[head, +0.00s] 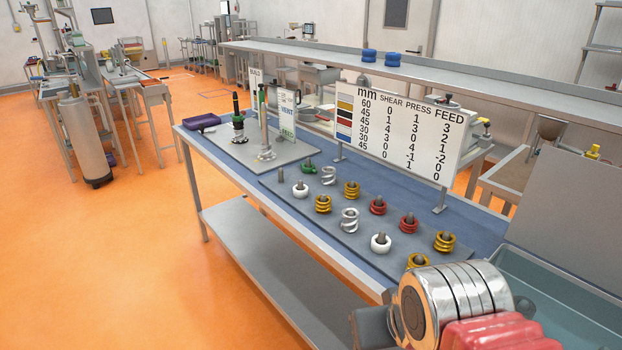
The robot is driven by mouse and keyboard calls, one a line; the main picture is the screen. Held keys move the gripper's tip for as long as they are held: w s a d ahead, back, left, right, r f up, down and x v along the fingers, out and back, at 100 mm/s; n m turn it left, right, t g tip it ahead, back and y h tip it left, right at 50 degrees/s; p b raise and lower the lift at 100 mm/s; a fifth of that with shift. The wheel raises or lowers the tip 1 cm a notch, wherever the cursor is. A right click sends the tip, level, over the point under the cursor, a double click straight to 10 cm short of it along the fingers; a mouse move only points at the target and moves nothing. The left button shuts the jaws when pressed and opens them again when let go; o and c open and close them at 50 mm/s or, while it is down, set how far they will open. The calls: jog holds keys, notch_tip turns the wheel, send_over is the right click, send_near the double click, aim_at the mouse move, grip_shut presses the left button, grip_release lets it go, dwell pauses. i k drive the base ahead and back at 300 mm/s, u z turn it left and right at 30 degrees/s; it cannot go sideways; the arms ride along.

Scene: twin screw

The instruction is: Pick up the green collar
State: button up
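The green collar (309,168) is a small ring on the far-left part of the grey peg board (337,227) on the blue-topped workbench. It sits low around a short grey peg, in the back row, left of a silver coil. No gripper fingers show in the head view. Only what looks like part of my own arm fills the bottom right corner, well apart from the collar.
Yellow, red, white and silver collars (349,219) stand close by on other pegs. A white sign (402,130) stands behind the board. A grey plate with upright posts (265,152) lies to the left. A grey-blue bin (570,290) is at right.

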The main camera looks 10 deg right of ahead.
aim_at(305, 170)
jog(key=k, duration=0.4)
jog(key=u, duration=0.55)
jog(key=i, duration=1.2)
jog(key=u, duration=0.4)
jog(key=i, duration=1.45)
jog(key=z, duration=0.85)
jog(key=i, duration=0.6)
jog(key=z, duration=0.3)
